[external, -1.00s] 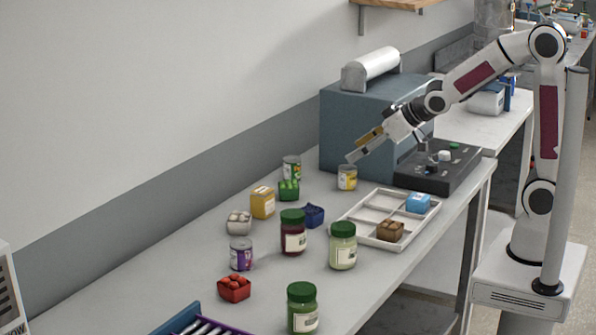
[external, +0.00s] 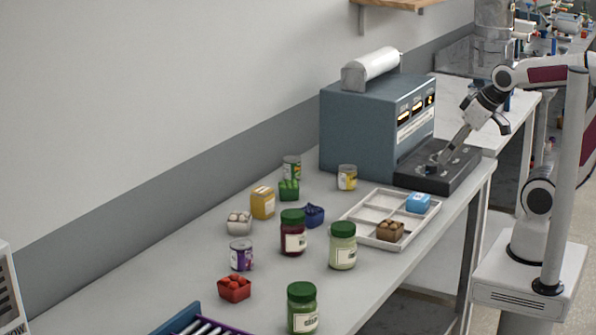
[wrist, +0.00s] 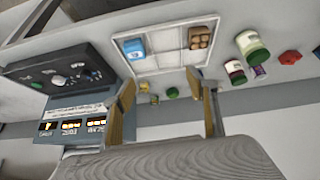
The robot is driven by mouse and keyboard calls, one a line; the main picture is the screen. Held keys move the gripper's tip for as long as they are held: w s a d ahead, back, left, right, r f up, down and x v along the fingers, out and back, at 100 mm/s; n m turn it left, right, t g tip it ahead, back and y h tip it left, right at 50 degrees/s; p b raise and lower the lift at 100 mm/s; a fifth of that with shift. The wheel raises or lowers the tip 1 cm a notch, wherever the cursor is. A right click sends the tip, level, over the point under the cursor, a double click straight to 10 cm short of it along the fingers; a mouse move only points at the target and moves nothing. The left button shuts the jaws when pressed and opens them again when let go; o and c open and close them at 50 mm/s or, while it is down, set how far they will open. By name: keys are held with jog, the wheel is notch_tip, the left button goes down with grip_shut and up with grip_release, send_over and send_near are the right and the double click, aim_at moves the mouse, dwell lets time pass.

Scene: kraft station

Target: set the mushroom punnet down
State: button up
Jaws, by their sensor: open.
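My gripper (external: 443,158) is open and empty, above the black panel at the right in the external view. Its two fingers stand wide apart in the wrist view (wrist: 160,95). A brown punnet with rounded tops (external: 390,231) sits in the near compartment of the white tray (external: 360,237). It also shows in the wrist view (wrist: 200,37). A pale punnet with whitish round tops (external: 239,222) stands on the table left of the tray. I cannot tell for certain which holds mushrooms. Both are well away from my gripper.
A blue box (external: 417,202) lies in the tray's right compartment; other compartments look empty. A grey-blue machine (external: 365,130) with a black panel (external: 455,180) stands behind the tray. Jars, cans and a red punnet (external: 234,289) stand to the left.

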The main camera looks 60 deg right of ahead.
jog(key=shift+g, duration=0.4)
jog(key=s, duration=0.5)
jog(key=shift+s+a+f, duration=0.1)
jog(key=shift+s+f, duration=0.05)
jog(key=shift+f, duration=0.2)
jog(key=shift+o, duration=0.4)
